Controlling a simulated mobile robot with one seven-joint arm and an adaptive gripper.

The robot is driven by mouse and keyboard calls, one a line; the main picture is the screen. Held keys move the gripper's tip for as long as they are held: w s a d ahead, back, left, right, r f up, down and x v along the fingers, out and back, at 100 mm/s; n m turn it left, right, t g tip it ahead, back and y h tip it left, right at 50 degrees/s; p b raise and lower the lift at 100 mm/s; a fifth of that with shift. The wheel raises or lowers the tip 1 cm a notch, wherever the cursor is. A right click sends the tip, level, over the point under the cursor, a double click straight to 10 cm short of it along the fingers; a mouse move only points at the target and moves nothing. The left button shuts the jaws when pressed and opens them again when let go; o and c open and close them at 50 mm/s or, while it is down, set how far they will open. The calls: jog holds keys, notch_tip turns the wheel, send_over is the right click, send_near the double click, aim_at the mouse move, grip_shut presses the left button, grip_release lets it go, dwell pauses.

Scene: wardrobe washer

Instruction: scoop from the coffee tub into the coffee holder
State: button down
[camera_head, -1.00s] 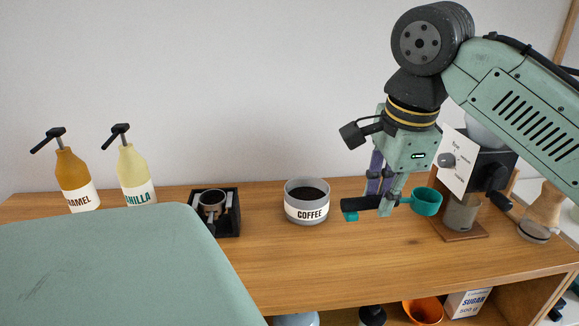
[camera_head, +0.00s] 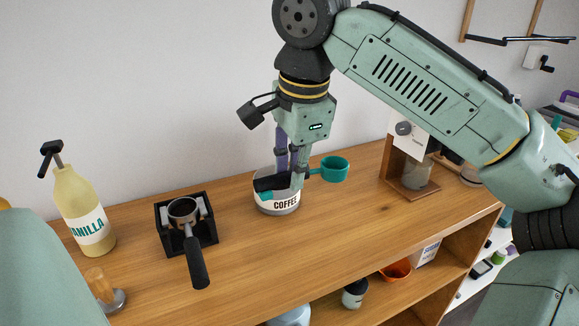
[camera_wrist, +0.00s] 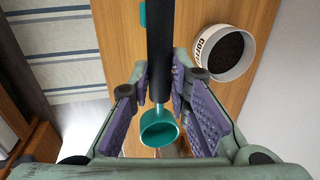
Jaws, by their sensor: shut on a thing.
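My gripper (camera_head: 290,176) is shut on the black handle of a teal scoop (camera_head: 334,168). The scoop's cup points right in the head view, and it also shows in the wrist view (camera_wrist: 159,128), where it looks empty. The coffee tub (camera_head: 284,205), grey with a white label, stands on the counter behind and below my gripper, partly hidden by it. Dark coffee inside the tub shows in the wrist view (camera_wrist: 226,52). The coffee holder (camera_head: 184,210) is a metal cup with a black handle, resting in a black stand (camera_head: 205,231) left of the tub.
A vanilla pump bottle (camera_head: 83,211) and a wooden-handled tamper (camera_head: 104,288) stand at the left. A grinder (camera_head: 408,160) stands right of the tub. The wooden counter (camera_head: 330,228) is clear in front of the tub. An orange bowl (camera_head: 395,271) sits on the shelf below.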

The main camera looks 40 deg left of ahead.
jog(key=shift+d, duration=0.1)
dwell(0.3)
notch_tip(320, 180, down, 5)
jog(key=b, duration=0.2)
jog(key=shift+b, duration=0.35)
jog(key=shift+s, duration=0.15)
dwell(0.4)
